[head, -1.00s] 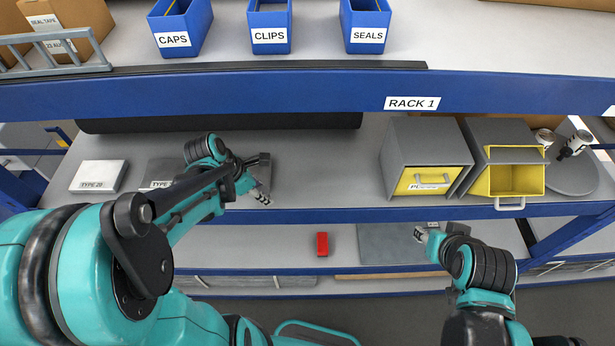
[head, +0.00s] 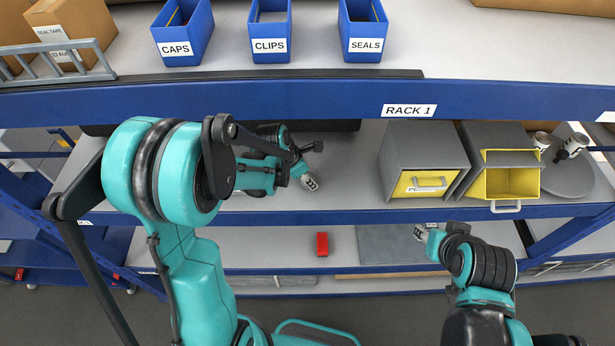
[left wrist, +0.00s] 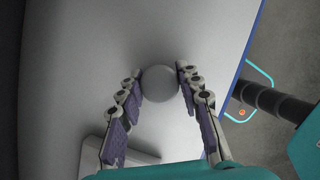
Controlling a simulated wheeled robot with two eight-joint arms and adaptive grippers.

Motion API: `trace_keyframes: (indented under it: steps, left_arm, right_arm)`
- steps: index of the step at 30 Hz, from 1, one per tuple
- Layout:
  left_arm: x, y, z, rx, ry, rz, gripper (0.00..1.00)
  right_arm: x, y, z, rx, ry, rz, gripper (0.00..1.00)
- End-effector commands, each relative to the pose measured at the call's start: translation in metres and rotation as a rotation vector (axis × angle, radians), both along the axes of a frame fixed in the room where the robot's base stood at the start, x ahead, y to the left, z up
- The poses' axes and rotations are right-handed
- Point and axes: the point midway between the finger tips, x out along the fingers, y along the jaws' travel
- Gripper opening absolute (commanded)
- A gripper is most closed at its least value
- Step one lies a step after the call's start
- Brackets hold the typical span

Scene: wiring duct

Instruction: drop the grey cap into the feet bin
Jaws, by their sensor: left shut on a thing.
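The grey cap (left wrist: 160,84) is a round, pale grey disc between the fingertips of my left gripper in the left wrist view. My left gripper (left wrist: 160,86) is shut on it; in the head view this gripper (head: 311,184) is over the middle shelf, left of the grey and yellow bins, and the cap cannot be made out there. No bin label reading "feet" is legible. One bin (head: 511,160) has its yellow drawer open; the bin beside it (head: 420,140) is closed, its label partly readable. My right gripper (head: 420,233) is near the lower shelf, too small to judge.
Blue bins marked CAPS (head: 183,35), CLIPS (head: 270,32) and SEALS (head: 362,30) stand on the top shelf. The blue RACK 1 beam (head: 300,105) runs above the middle shelf. A red block (head: 322,244) lies on the lower shelf. Shelf room shows between my left gripper and the closed bin.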

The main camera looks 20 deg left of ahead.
Motion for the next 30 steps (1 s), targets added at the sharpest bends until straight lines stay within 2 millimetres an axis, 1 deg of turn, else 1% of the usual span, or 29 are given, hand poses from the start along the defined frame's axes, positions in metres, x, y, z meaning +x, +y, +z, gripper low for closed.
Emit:
trace_keyframes:
  steps: [7, 12, 13, 14, 15, 24, 28, 30]
  left_arm:
    - [0.0, 0.0, -0.001, 0.0, 0.0, 0.0, 0.1]
    - [-0.001, 0.0, -0.006, 0.0, 0.0, 0.0, 0.1]
    - [-0.001, 0.0, -0.006, 0.0, 0.0, 0.0, 0.37]
    - [0.0, 0.001, -0.005, 0.0, 0.0, 0.0, 0.45]
    - [0.0, 0.0, -0.005, 0.0, 0.0, 0.0, 0.55]
    - [0.0, 0.0, -0.005, 0.0, 0.0, 0.0, 0.55]
    - [0.0, 0.001, -0.003, 0.0, 0.0, 0.0, 0.55]
    - [-0.003, 0.003, 0.004, 0.0, 0.0, 0.001, 0.55]
  right_arm:
    - [0.0, 0.0, 0.0, 0.0, 0.0, 0.0, 0.4]
    - [0.0, 0.0, -0.006, 0.0, 0.0, 0.0, 0.4]
    - [0.0, 0.0, -0.006, 0.0, 0.0, 0.0, 0.4]
    - [0.0, 0.0, -0.005, 0.0, 0.0, 0.0, 0.4]
    - [0.0, 0.0, -0.005, 0.0, 0.0, 0.0, 0.4]
    - [0.0, 0.0, -0.004, 0.0, 0.0, 0.0, 0.4]
    - [0.0, 0.0, 0.003, 0.0, 0.0, 0.0, 0.4]
    - [0.0, 0.0, 0.002, 0.0, 0.0, 0.0, 0.4]
